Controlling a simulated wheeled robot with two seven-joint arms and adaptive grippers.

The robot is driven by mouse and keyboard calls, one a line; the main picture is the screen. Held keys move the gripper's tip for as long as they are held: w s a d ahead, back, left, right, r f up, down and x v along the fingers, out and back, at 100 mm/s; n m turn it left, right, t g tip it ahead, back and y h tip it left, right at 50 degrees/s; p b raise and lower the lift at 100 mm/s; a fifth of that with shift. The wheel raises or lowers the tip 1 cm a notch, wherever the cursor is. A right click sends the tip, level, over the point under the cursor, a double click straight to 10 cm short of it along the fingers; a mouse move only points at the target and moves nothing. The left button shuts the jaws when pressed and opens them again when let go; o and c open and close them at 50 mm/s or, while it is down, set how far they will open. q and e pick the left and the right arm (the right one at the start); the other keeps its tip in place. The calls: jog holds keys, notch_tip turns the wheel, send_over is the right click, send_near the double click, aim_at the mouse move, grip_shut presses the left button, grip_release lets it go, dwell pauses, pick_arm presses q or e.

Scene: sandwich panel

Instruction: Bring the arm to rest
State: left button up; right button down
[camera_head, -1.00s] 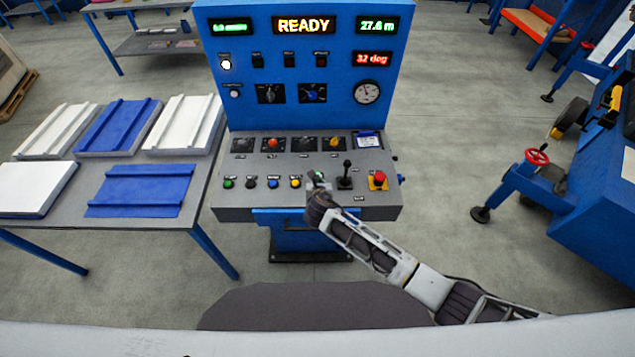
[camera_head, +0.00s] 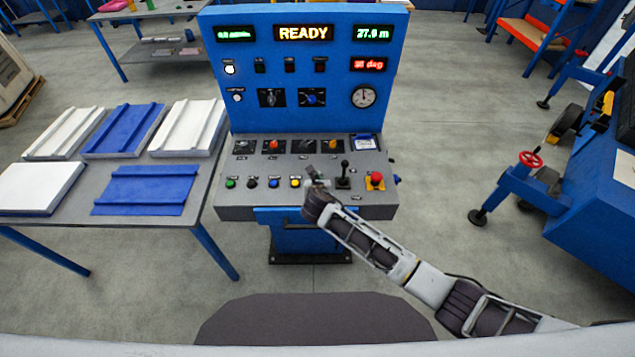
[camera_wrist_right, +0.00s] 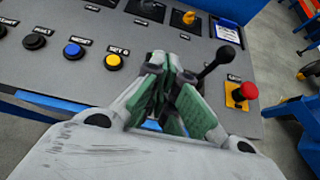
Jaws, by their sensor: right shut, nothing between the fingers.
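My right arm (camera_head: 375,243) reaches up from the lower right in the head view. Its right gripper (camera_head: 312,180) is over the front of the grey control desk (camera_head: 240,205), left of the black joystick (camera_head: 343,175). In the right wrist view the right gripper (camera_wrist_right: 168,85) has its green-padded fingers shut with nothing held. The joystick (camera_wrist_right: 215,62) stands close to the right of the fingers, and the yellow button (camera_wrist_right: 113,61) lies to their left. I cannot tell if the fingertips touch the desk. My left gripper is not in view.
A blue panel (camera_head: 305,110) with a READY display rises behind the desk. A red stop button (camera_head: 376,178) sits at the desk's right. A table (camera_head: 208,190) with white and blue panels stands left. A blue machine (camera_head: 595,215) stands right, with clear floor between.

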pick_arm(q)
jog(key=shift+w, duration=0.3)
